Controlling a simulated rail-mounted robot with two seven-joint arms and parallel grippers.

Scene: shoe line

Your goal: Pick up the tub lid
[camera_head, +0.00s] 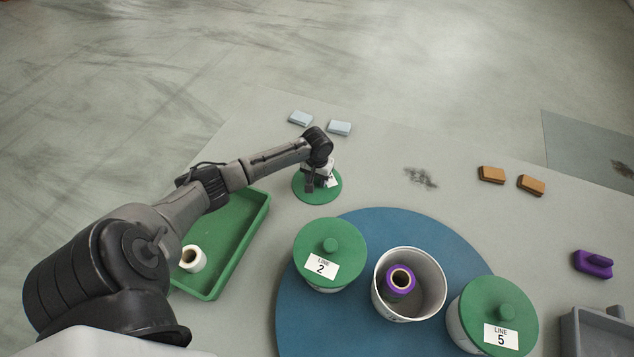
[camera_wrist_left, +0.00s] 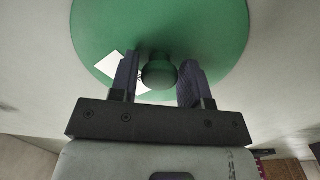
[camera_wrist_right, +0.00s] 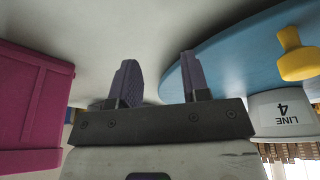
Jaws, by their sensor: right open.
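A round green tub lid with a knob lies on the grey table in the head view (camera_head: 300,193), partly hidden by my left gripper (camera_head: 318,182). In the left wrist view the green lid (camera_wrist_left: 215,35) fills the top, with a white label partly behind a finger. My left gripper (camera_wrist_left: 158,80) is open, its fingers on either side of the lid's knob (camera_wrist_left: 158,72). An open white tub (camera_head: 432,268) with a purple spool (camera_head: 399,281) inside stands on the blue round mat (camera_head: 300,315). My right gripper (camera_wrist_right: 155,80) is open and empty in the right wrist view.
Green-lidded tubs LINE 2 (camera_head: 330,250) and LINE 5 (camera_head: 495,310) flank the open tub. A green tray (camera_head: 235,240) holds a white spool (camera_head: 193,259). Pale blocks (camera_head: 339,128) and brown blocks (camera_head: 491,174) lie farther back. A magenta crate (camera_wrist_right: 35,105) and yellow-topped LINE 4 tub (camera_wrist_right: 285,112) flank my right gripper.

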